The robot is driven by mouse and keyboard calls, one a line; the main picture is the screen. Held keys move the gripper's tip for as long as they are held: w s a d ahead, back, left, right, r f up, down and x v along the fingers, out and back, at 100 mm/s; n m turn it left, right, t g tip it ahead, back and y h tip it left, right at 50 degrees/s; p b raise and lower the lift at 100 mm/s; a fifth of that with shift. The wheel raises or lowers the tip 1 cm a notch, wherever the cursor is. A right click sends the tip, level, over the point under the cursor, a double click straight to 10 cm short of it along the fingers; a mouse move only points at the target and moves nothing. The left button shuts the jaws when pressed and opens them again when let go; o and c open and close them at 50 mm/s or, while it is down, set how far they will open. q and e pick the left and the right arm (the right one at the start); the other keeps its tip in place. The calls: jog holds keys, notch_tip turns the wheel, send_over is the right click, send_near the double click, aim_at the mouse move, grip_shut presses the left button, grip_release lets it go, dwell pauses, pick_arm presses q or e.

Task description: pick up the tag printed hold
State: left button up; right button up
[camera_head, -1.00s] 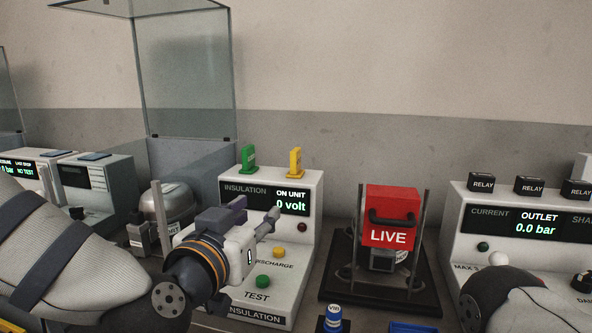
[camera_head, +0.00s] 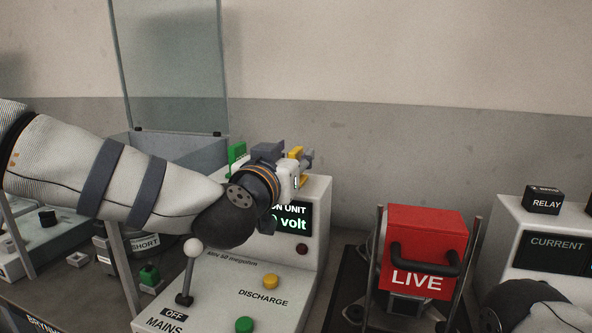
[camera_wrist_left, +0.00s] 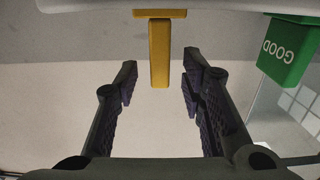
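A yellow tag (camera_head: 294,153) stands on top of the white insulation unit (camera_head: 322,200), mostly behind my left gripper; no print on it is readable. In the left wrist view the yellow tag (camera_wrist_left: 160,55) lies centred between the finger lines, near the fingertips, with a gap on both sides. My left gripper (camera_wrist_left: 160,80) is open and empty. It also shows in the head view (camera_head: 305,160), at the unit's top edge. A green tag (camera_head: 236,152) stands left of it and reads GOOD in the left wrist view (camera_wrist_left: 288,50). My right gripper is out of view.
A red LIVE block (camera_head: 428,232) with a black handle stands right of the unit. A white lever (camera_head: 189,265) and the buttons are on the unit's front. A glass case (camera_head: 170,70) stands behind on the left. Relay boxes (camera_head: 543,200) sit on the right unit.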

pick_arm(q)
jog(key=shift+x, duration=1.25)
jog(key=shift+f, duration=0.1)
grip_shut()
